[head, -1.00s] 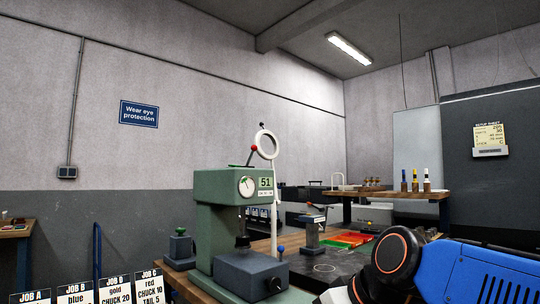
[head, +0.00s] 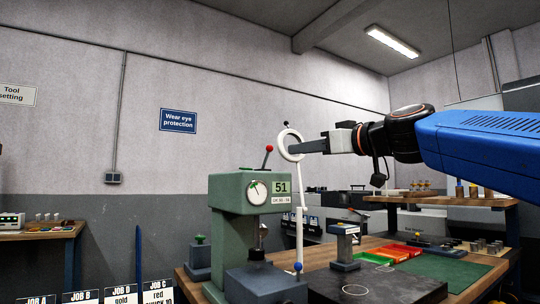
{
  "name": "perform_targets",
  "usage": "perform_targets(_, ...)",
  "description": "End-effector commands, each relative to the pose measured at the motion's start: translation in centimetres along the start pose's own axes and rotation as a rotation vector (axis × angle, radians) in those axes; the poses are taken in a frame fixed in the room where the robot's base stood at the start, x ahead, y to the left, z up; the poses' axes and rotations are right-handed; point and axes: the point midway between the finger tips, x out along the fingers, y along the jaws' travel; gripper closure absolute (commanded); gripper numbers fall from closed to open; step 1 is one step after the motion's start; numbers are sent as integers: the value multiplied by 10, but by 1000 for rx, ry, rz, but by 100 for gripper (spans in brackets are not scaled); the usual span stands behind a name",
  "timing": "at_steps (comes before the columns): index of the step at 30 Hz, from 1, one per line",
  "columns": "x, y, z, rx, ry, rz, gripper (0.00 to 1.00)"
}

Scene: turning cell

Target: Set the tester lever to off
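The tester (head: 232,192) is a green machine on the wooden bench, with a round dial and a display reading 51. Its lever (head: 266,158) rises from the top, tilted slightly right, with a red ball knob (head: 269,149) at the end. My gripper (head: 296,148) reaches in from the right, at about the knob's height in the picture and a little right of it. A gap shows between fingers and knob. The fingers overlap the white ring of a stand in the picture. They are seen side-on, so their opening is hidden.
The white ring (head: 285,136) on its pole (head: 300,215) stands just right of the tester. A small grey stand (head: 345,240), red trays (head: 402,250) and a green mat (head: 440,270) lie further right. The space left of the tester's top is clear.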

Motion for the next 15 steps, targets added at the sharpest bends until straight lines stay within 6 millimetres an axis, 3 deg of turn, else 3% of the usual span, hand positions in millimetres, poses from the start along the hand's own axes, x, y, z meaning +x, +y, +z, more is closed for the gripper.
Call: perform_targets(15,94,-1,1,0,-1,-2,75)
